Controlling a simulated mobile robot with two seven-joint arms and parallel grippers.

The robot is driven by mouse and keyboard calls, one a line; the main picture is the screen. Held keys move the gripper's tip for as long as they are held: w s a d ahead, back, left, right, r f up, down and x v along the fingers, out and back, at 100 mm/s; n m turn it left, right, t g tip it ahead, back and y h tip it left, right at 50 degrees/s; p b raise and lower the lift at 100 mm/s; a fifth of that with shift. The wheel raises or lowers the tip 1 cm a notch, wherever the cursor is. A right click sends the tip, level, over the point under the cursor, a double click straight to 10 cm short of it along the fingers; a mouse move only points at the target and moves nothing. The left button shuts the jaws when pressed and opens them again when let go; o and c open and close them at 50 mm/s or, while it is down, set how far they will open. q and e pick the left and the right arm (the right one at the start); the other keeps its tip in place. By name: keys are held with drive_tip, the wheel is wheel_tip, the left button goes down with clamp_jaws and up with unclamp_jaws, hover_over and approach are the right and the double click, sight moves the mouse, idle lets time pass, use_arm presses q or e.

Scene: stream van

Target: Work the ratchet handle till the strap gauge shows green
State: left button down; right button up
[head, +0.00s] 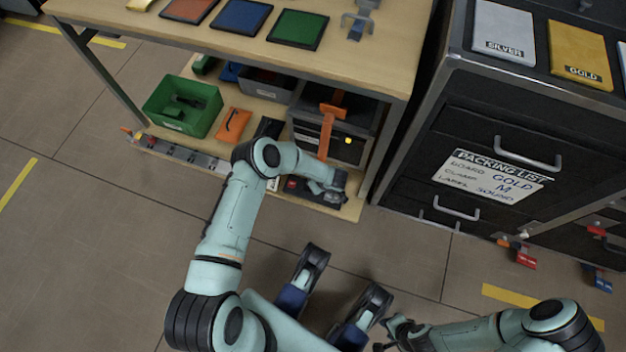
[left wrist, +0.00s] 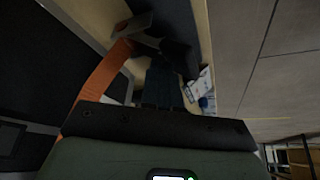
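An orange strap (head: 327,128) runs down over the front of a dark case (head: 350,150) under the workbench. It also shows in the left wrist view (left wrist: 104,70). A small yellow patch (head: 348,141) shows on the case front; I cannot tell if it is the gauge, and I see no green there. My left gripper (head: 328,190) is low in front of the case, by the strap's lower end. The ratchet handle is not clear, hidden by the gripper or in shadow. Whether the left fingers hold it is unclear. My right gripper (head: 388,335) is low, away from the bench.
A green bin (head: 183,106), an orange pouch (head: 233,124) and a grey bin (head: 268,84) sit on the low shelf. The wooden workbench top (head: 225,42) overhangs them. A black drawer cabinet (head: 500,130) stands to the right.

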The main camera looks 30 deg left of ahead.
use_arm(q)
wheel_tip(320, 180, down, 2)
drive_tip(key=shift+s+f, duration=0.1)
idle(0.4)
drive_tip(key=d, duration=0.1)
drive_tip(key=d+p, duration=0.1)
drive_tip(key=s+d+r, duration=0.1)
drive_tip(key=shift+p, duration=0.4)
use_arm(e)
drive_tip(key=shift+s+r, duration=0.1)
drive_tip(key=shift+r, duration=0.5)
